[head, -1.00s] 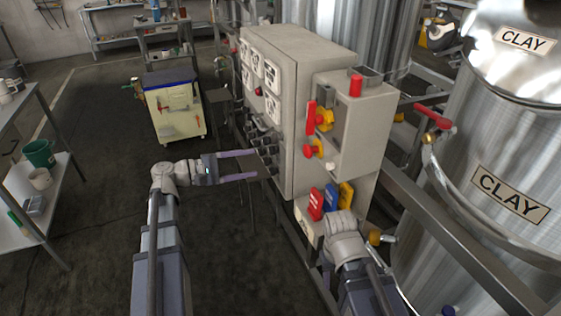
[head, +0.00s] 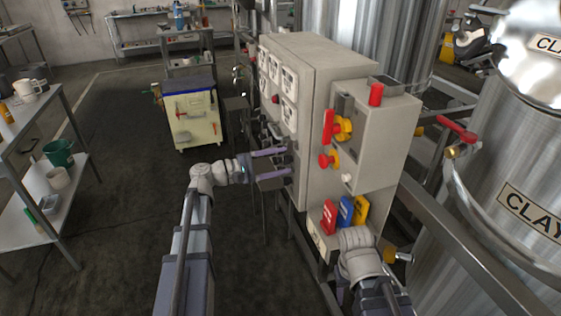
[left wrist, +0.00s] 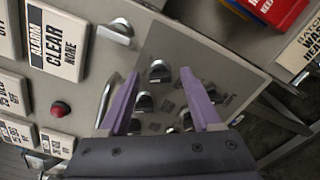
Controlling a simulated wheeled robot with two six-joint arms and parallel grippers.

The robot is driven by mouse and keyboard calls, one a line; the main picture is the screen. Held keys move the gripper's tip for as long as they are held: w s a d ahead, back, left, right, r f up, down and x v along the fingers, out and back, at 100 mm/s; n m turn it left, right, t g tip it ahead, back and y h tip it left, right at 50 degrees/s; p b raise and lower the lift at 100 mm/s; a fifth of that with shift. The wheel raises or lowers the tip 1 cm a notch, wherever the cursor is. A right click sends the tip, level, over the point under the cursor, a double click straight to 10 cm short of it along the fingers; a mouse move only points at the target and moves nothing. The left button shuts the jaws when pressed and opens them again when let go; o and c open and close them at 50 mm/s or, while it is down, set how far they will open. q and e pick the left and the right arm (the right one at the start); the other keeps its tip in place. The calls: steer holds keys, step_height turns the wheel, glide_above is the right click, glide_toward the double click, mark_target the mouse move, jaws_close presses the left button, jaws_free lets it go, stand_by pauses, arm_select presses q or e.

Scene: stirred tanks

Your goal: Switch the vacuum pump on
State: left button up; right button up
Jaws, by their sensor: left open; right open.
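The grey control cabinet (head: 307,165) stands in the middle of the head view. Its left face carries several dark-and-silver rotary knobs, and one knob (left wrist: 160,72) shows between my fingers in the left wrist view. More knobs (left wrist: 145,102) sit close below it. The small labels by the knobs are too blurred to read, so I cannot tell which one is the vacuum pump's. My left gripper (head: 280,163) is open and empty at this knob panel, its purple fingers (left wrist: 158,75) pointing at it. My right arm shows low at the cabinet's front; its gripper is hidden.
A side box (head: 384,130) has red and yellow switches. Red, blue and yellow tags (head: 345,212) hang low on the cabinet. A steel tank (head: 525,150) stands right.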

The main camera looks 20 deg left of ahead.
arm_select(q)
steer(key=shift+w+d, duration=0.15)
jaws_close()
stand_by(0.5)
